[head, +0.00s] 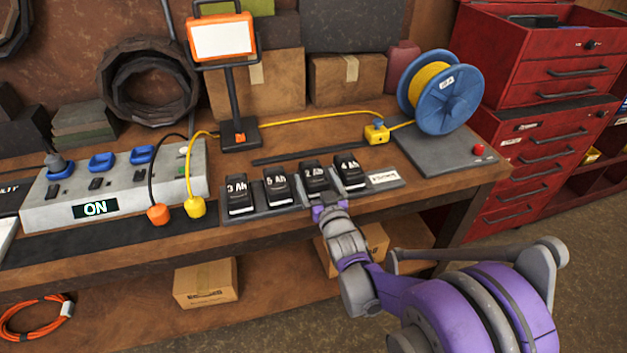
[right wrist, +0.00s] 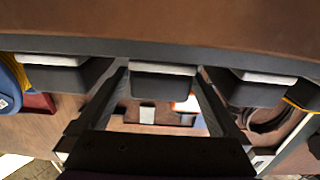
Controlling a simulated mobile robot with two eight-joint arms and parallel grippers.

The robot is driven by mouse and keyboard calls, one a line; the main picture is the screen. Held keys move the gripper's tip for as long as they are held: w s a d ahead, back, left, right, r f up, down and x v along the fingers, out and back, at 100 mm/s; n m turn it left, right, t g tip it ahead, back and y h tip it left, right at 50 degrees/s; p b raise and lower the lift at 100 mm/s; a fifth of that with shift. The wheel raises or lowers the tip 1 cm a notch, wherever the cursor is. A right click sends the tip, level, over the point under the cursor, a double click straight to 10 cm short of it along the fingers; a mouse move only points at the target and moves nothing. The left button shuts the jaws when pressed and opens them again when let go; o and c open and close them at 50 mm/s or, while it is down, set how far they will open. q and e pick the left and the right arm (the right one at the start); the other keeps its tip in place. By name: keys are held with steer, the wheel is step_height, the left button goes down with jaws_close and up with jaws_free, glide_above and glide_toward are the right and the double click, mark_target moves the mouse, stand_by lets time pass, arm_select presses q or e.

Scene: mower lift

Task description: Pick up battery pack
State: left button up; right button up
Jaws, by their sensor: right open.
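Several black battery packs stand in a row on a dark rack (head: 386,183) at the bench's front edge: 3 Ah (head: 240,196), 5 Ah (head: 277,187), 2 Ah (head: 315,178) and 4 Ah (head: 349,173). My right gripper (head: 327,208) is at the front of the 2 Ah pack. In the right wrist view, which looks upside down, the open jaws (right wrist: 163,80) have one finger on each side of the middle pack (right wrist: 163,84). Whether the fingers touch it I cannot tell. My left gripper is not in view.
A grey power box (head: 120,188) reading ON, with orange and yellow plugs, stands left of the packs. A work light (head: 222,40) and a blue cable reel (head: 450,98) stand behind. Cardboard boxes (head: 206,283) sit on the lower shelf. A red tool cabinet (head: 540,150) is at right.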

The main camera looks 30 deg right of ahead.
steer(key=x, duration=0.2)
steer(key=shift+w+f, duration=0.1)
steer(key=shift+w, duration=0.3)
jaws_close()
